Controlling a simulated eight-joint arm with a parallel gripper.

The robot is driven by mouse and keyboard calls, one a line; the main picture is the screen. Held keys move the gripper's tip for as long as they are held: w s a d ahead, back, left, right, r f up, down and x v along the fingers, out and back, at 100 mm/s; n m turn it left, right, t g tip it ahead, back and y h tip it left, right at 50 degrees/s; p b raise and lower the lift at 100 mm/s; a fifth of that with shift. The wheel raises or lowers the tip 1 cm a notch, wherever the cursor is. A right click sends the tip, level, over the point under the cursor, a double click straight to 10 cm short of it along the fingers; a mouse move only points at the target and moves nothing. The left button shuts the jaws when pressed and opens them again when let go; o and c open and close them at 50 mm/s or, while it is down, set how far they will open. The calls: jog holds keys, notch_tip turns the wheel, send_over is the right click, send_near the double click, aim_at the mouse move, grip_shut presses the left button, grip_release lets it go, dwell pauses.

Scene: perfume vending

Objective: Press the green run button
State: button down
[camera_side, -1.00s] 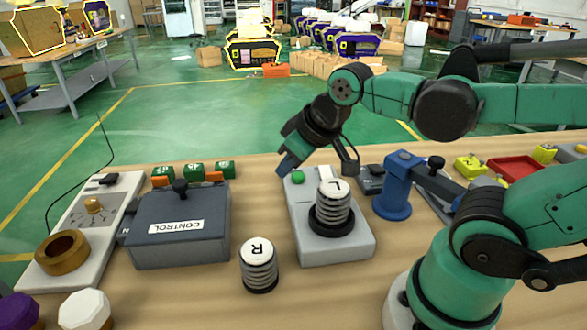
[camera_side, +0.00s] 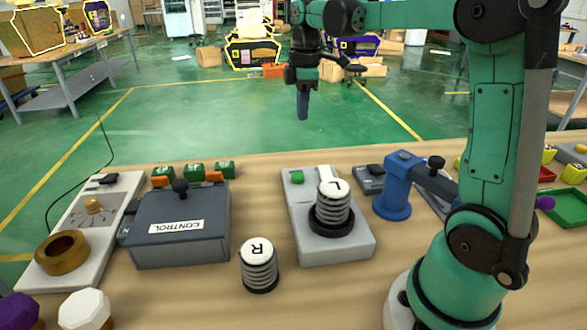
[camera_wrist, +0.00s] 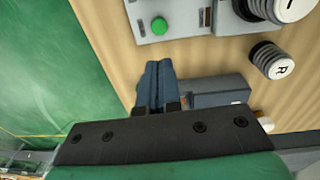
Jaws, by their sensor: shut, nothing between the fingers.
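The green run button (camera_side: 297,177) sits at the far left corner of a light grey box (camera_side: 337,250) on the table. It also shows in the wrist view (camera_wrist: 159,26), beyond my fingertips and apart from them. My gripper (camera_side: 302,113) points straight down, raised well above the table near the button's far side. Its blue fingers are shut together and empty, as the wrist view also shows (camera_wrist: 158,65). A white-topped spring plunger marked L (camera_side: 334,205) stands on the same box, nearer the camera than the button.
A plunger marked R (camera_side: 258,265) stands left of the grey box. A dark CONTROL box (camera_side: 178,238) with a black knob is farther left. A blue post with an arm (camera_side: 393,202) stands to the right. Bare wood lies between the CONTROL box and the grey box.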

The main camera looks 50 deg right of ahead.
aim_at(299, 176)
jog(key=shift+f, duration=0.1)
jog(key=f, duration=1.3)
jog(key=shift+w+d+f, duration=0.1)
jog(key=shift+w+f, duration=0.25)
jog(key=shift+f, duration=0.05)
